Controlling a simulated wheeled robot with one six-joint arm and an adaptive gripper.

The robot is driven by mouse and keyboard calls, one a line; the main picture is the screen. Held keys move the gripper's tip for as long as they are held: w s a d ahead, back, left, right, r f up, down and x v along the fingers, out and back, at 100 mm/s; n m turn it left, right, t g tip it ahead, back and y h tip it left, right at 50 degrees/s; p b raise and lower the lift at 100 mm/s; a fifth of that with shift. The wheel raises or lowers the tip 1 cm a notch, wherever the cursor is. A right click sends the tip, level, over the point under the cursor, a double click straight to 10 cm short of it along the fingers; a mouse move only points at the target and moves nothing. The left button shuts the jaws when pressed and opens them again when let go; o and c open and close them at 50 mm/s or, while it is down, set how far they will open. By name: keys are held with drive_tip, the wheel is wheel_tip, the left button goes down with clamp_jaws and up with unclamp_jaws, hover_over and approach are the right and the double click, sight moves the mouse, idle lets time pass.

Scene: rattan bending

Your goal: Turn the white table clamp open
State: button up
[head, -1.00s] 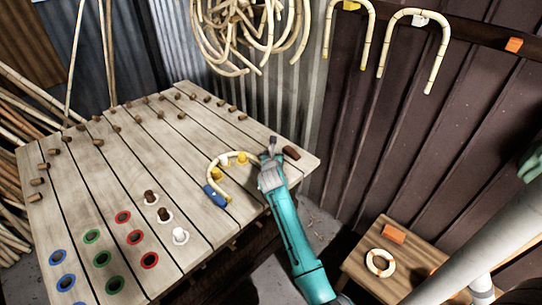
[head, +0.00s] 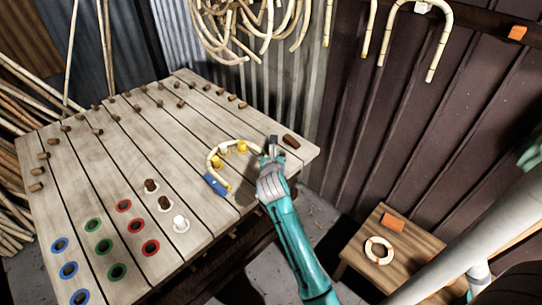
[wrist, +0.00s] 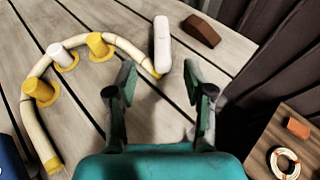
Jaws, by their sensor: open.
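The white table clamp (wrist: 162,42) is a long white rounded piece on the plank table (head: 120,190). In the wrist view it lies just beyond my gripper (wrist: 161,78), near one end of a bent rattan cane (wrist: 128,47). My gripper is open and empty. Its two fingers stand wide apart, pointing toward the clamp, one to each side of its line. I cannot tell their height above the table. In the head view my gripper (head: 272,152) is by the table's right corner and mostly hides the clamp.
The cane curves around yellow pegs (wrist: 97,46) and a white one (wrist: 60,56). A blue clamp (head: 215,184) is at its other end. A brown block (wrist: 201,31) sits right of the white clamp. A low side table (head: 402,245) with a cane ring (head: 378,250) stands at right.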

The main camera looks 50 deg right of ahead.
drive_tip(key=shift+s+a+r, duration=0.2)
drive_tip(key=shift+s+a, duration=0.1)
